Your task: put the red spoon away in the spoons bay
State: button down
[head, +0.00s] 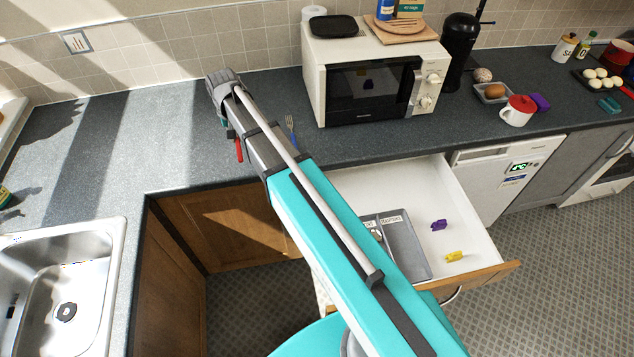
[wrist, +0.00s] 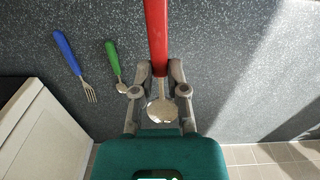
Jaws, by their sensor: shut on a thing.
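The red spoon shows as a red handle (head: 239,150) below my gripper (head: 231,132) in the head view, over the counter. In the wrist view my gripper (wrist: 159,84) is shut on the red spoon (wrist: 157,40), with the metal bowl towards my palm and the handle pointing away. The open drawer holds a grey cutlery tray (head: 407,246) with small white labels at its back edge. My arm hides much of the tray, and I cannot tell which bay is for spoons.
A blue fork (wrist: 68,54) and a green spoon (wrist: 113,60) lie on the counter. A white microwave (head: 313,75) stands nearby. A purple item (head: 439,225) and a yellow item (head: 454,256) lie in the drawer (head: 470,205) beside the tray. A sink (head: 100,262) is at left.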

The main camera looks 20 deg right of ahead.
jog(key=shift+f+b, duration=1.05)
jog(key=shift+f, duration=0.3)
jog(key=shift+s, duration=0.15)
